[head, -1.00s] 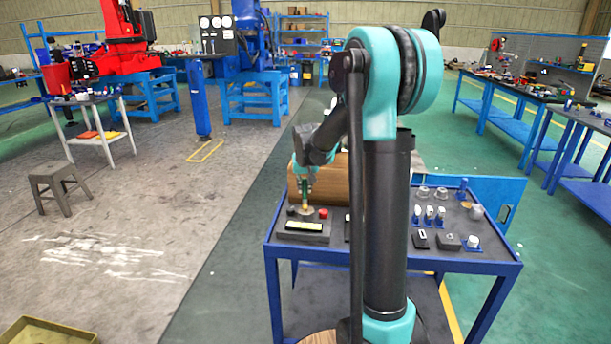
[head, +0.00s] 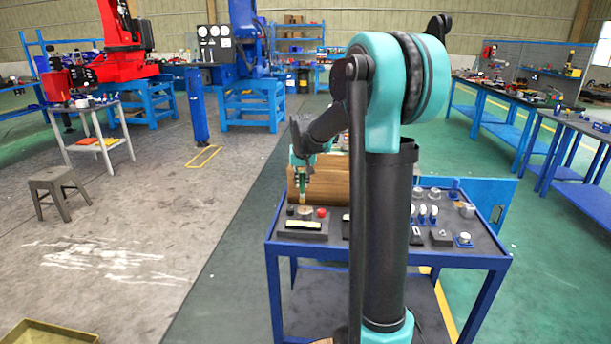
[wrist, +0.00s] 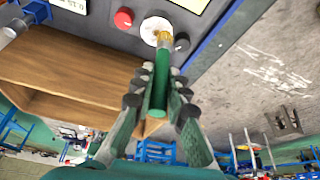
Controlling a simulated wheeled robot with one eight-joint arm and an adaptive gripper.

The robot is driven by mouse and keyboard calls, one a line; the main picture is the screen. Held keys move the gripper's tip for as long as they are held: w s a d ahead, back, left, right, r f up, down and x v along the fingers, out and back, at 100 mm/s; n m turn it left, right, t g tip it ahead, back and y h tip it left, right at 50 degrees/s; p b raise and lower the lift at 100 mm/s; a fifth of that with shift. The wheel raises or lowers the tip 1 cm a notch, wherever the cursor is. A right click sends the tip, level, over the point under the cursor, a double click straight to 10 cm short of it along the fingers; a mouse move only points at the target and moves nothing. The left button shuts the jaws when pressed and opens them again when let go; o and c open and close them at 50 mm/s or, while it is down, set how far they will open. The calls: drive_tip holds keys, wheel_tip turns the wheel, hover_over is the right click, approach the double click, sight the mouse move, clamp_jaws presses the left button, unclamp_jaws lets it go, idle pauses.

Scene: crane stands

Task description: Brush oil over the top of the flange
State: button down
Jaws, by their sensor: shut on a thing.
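My gripper (wrist: 157,88) is shut on a brush with a green handle (wrist: 159,90) and golden bristles (wrist: 163,38). In the head view my gripper (head: 304,174) holds the brush (head: 303,190) upright, bristles down, over the flange (head: 305,212). The flange is a small round disc on a dark fixture at the table's left front. In the wrist view the flange (wrist: 152,27) looks pale, with a yellowish patch near its middle. The bristles overlap its near edge there; a small gap seems to show in the head view, but I cannot tell contact surely.
A red button (wrist: 123,17) and a black knob (wrist: 181,43) flank the flange closely. A lit display (head: 303,226) lies in front. A wooden box (head: 332,183) stands right behind. Cups and small parts fill the right of the blue table (head: 468,262).

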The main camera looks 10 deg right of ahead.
drive_tip(key=shift+r, duration=1.5)
